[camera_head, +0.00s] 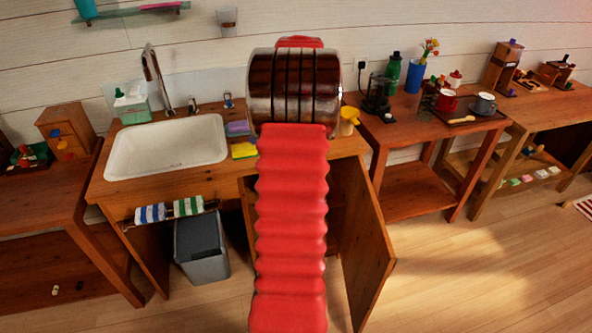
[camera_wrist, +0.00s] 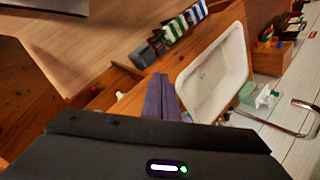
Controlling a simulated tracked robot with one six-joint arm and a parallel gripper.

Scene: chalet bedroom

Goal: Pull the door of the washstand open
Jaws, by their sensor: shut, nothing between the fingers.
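The wooden washstand (camera_head: 150,185) with a white basin stands left of centre in the head view. Its door (camera_head: 365,240) is at the right end and stands swung well out from the front, with a dark opening partly visible behind my red arm. In the wrist view a brown panel at the left looks like the door (camera_wrist: 28,95). My gripper (camera_wrist: 160,80) shows there as narrow purple-grey fingers, shut and empty, in front of the washstand near the basin (camera_wrist: 215,75) and apart from the door panel. In the head view my arm hides the gripper.
A grey bin (camera_head: 201,247) stands under the basin, below a rail with striped towels (camera_head: 170,210). Purple and yellow sponges lie on the top. A side table (camera_head: 420,190) with mugs stands right of the door. The floor (camera_head: 460,275) at the right is clear.

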